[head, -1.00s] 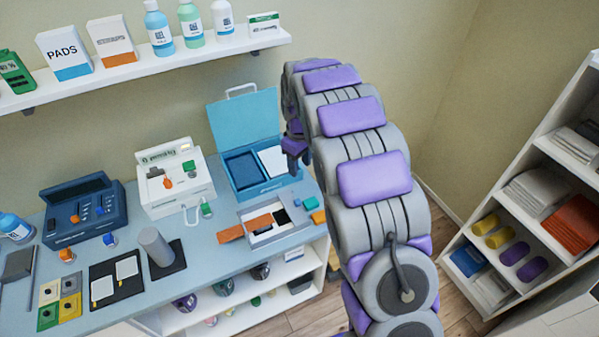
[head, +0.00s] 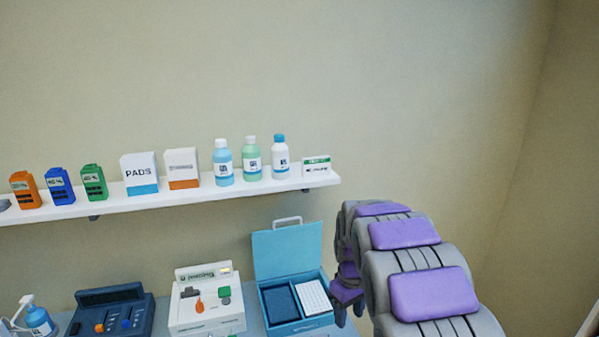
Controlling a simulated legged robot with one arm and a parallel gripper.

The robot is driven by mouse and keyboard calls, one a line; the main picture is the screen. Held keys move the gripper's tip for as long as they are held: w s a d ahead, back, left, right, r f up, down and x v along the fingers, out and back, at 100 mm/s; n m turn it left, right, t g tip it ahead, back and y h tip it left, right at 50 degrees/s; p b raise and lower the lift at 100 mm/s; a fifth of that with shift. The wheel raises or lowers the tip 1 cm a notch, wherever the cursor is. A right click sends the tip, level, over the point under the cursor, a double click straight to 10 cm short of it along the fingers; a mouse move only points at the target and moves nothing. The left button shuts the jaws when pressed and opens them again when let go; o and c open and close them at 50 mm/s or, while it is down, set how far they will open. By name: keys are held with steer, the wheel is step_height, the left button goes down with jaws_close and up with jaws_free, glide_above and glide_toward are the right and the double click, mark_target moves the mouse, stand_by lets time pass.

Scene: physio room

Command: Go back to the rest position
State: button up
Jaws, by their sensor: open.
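My gripper (head: 347,293) shows at the end of my grey and purple arm, on the right side of the head view. It is beside the right side of the open blue case (head: 287,252), and I see nothing held in it. The arm itself hides part of the gripper. The arm reaches up from the bottom right corner.
A wall shelf (head: 150,201) carries bottles, boxes and small coloured devices. Below it on the counter stand a dark blue unit (head: 110,312), a white unit (head: 206,300) and a pump bottle (head: 38,318). The wall at upper right is bare.

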steer(key=s+r+m+b, duration=0.1)
steer(key=s+m, duration=0.2)
steer(key=s, duration=1.6)
steer(key=s+d+r+m+g, duration=0.1)
steer(key=s+r+m, duration=0.1)
steer(key=s, duration=1.7)
steer(key=shift+d+r+m+b, duration=0.15)
steer(key=shift+r+m+b, duration=0.2)
steer(key=shift+m, duration=0.35)
steer(key=shift+f, duration=0.1)
